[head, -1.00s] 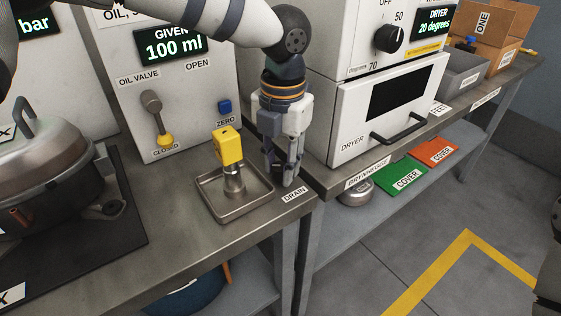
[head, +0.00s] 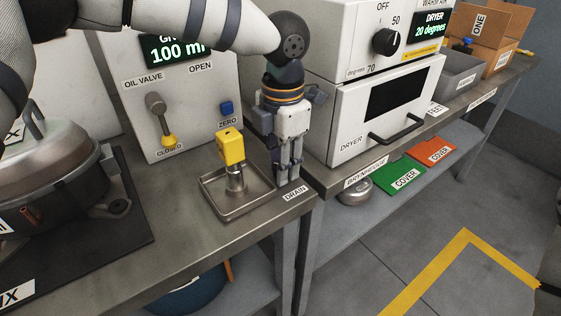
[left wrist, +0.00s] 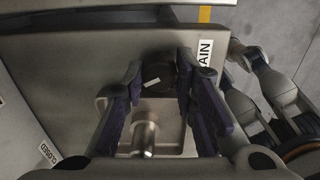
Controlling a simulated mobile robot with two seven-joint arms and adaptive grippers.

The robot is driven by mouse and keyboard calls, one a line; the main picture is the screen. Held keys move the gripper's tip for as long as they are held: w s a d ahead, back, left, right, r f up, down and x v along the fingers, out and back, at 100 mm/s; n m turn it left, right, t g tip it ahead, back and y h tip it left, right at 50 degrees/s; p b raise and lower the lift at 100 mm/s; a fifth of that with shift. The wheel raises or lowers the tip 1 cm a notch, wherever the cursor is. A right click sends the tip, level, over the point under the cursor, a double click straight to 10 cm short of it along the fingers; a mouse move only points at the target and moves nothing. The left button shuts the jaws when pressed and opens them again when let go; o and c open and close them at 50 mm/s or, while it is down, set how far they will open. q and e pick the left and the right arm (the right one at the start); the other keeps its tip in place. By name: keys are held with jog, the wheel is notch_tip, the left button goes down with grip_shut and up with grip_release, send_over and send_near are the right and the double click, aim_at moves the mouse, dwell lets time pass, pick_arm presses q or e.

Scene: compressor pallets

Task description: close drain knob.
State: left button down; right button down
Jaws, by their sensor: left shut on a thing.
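The drain knob (left wrist: 157,75) is a dark round knob with a short white mark, tilted slightly in the left wrist view. It sits by the DRAIN label (left wrist: 205,52), near the bench edge. My left gripper (head: 288,180) points down beside the square metal tray (head: 209,196). In the left wrist view its fingers (left wrist: 160,82) are on both sides of the knob, shut on it. In the head view the fingers hide the knob.
A yellow block (head: 231,147) on a metal post stands in the tray, just left of my gripper. The dryer (head: 385,110) is close on the right. The oil valve lever (head: 160,118) and blue ZERO button (head: 226,108) are behind. Free floor lies front right.

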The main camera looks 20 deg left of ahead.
pick_arm(q)
jog(key=shift+m, duration=0.5)
jog(key=c, duration=1.3)
grip_release()
notch_tip(320, 180, up, 12)
jog(key=shift+s+d, duration=0.1)
